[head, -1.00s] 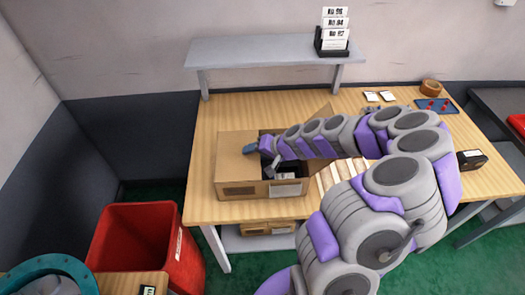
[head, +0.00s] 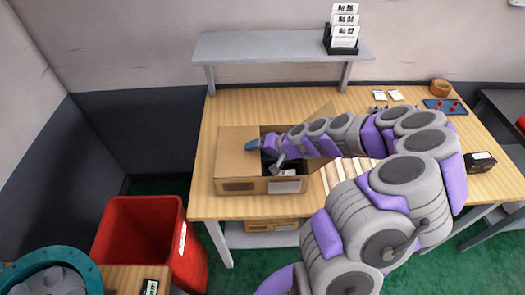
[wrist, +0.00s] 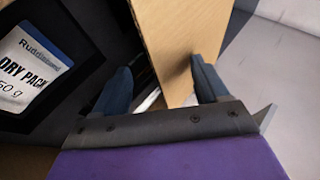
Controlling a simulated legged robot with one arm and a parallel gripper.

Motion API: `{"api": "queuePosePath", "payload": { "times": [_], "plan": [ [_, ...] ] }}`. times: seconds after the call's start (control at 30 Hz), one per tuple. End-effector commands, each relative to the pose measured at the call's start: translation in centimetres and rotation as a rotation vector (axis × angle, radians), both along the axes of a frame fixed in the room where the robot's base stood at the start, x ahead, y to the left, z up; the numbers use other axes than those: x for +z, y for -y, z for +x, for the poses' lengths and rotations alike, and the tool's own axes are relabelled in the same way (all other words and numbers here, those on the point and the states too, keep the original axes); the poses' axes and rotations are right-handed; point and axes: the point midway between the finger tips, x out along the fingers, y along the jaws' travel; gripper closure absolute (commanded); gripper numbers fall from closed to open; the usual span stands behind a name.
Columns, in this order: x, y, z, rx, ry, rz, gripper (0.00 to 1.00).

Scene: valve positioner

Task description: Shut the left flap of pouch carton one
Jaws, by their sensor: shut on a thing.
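The pouch carton (head: 247,187) is an open cardboard box on the table. Its left flap (head: 238,155) is a tan panel on the left of the opening; its exact angle is hard to tell. My gripper (head: 264,150) is at the flap's inner edge. In the wrist view, the flap (wrist: 185,40) passes between the two blue fingers of my gripper (wrist: 162,88), which is shut on it. A pouch (wrist: 35,65) labelled "DRY PACK" lies inside the dark carton interior. Another flap (head: 322,118) stands up at the back right, partly behind my arm.
A shelf (head: 270,47) with a card holder (head: 341,45) stands at the back of the table (head: 212,112). A red bin (head: 150,240) is at the front left. Tape (head: 440,87), a blue tray (head: 440,105) and a dark box (head: 480,162) are at the right. The table left of the carton is narrow but clear.

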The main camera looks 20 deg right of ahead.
Motion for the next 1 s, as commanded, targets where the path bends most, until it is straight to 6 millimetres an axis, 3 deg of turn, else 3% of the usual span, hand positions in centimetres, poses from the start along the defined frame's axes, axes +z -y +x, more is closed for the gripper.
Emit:
{"api": "queuePosePath", "payload": {
  "times": [0.03, 1.0],
  "plan": [
    [-0.68, -0.25, -0.20, 0.010, -0.008, -0.003, 0.51],
    [-0.66, -0.09, 0.00, 0.005, -0.008, -0.004, 0.57]
  ]
}}
